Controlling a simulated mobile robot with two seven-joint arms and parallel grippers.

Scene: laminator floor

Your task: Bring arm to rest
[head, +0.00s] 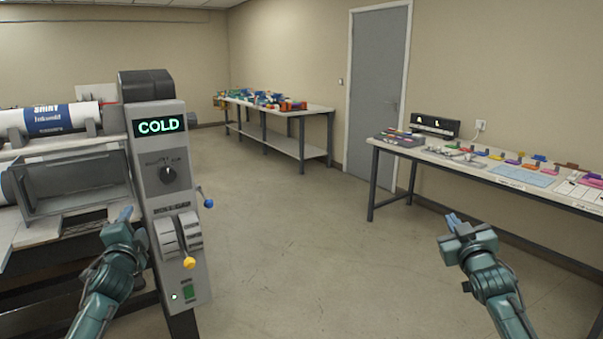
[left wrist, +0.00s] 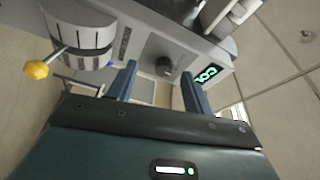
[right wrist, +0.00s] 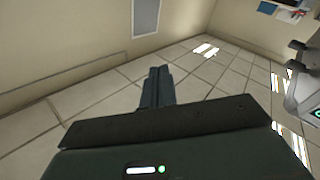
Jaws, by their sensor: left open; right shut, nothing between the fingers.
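My left gripper (head: 126,214) is raised in front of the laminator's grey control post (head: 165,150) in the head view. In the left wrist view its two fingers (left wrist: 157,85) are apart with nothing between them. The post shows a green "COLD" display (head: 159,125), a black knob (head: 168,174), and levers with a blue ball (head: 208,203) and a yellow ball (head: 189,263). My right gripper (head: 452,222) is raised over open floor at the right, away from the tables. In the right wrist view its fingers (right wrist: 157,86) are together and empty.
The laminator (head: 75,180) with a printed roll (head: 50,118) fills the left side. A table (head: 485,165) with small coloured items stands at the right, and another bench (head: 285,106) at the back. A grey door (head: 377,95) is in the back wall. The middle floor (head: 310,235) is clear.

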